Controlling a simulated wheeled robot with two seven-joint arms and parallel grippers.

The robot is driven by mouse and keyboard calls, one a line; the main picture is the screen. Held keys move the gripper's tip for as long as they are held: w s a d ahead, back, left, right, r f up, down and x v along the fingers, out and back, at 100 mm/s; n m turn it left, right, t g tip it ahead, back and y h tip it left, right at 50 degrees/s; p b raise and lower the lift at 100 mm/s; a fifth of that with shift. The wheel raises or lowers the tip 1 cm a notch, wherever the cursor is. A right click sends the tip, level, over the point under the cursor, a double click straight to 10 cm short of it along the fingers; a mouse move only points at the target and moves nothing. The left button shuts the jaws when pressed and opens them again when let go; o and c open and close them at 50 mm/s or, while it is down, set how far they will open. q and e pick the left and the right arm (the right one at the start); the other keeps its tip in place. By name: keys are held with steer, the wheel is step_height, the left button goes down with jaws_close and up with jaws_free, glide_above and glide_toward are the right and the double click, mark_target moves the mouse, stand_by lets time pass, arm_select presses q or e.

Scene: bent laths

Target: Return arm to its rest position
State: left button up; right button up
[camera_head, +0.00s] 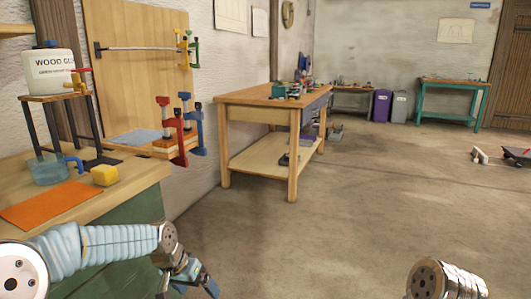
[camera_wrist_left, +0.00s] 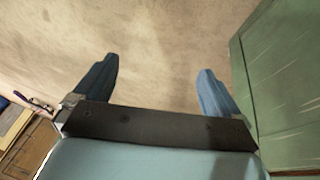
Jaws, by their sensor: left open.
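My left arm (camera_head: 105,245) comes in from the lower left and bends down at the wrist beside the green workbench front. My left gripper (camera_head: 200,278) hangs low over the floor, clear of the bench. In the left wrist view the left gripper (camera_wrist_left: 158,72) has its two blue fingers wide apart, with only bare floor between them. Part of my right arm (camera_head: 440,280) shows at the bottom right; its gripper is out of view.
A wooden table (camera_head: 255,96) stands beyond. The floor (camera_head: 320,230) ahead is clear.

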arm_select(q)
steer(key=s+d+f+n, duration=0.1)
steer(key=s+d+f, duration=0.15)
steer(key=f, duration=0.45)
steer(key=s+d+f, duration=0.1)
steer(key=s+f, duration=0.3)
steer(key=f, duration=0.4)
steer(key=s+d+f+n, duration=0.1)
steer(key=s+d+f, duration=0.1)
steer(key=s+f, duration=0.4)
steer(key=s+d+f+n+g+h, duration=0.1)
steer(key=s+d+f+n, duration=0.1)
steer(key=s+f, duration=0.4)
steer(key=s, duration=0.4)
steer(key=shift+s+f+g, duration=0.25)
steer(key=shift+g, duration=0.05)
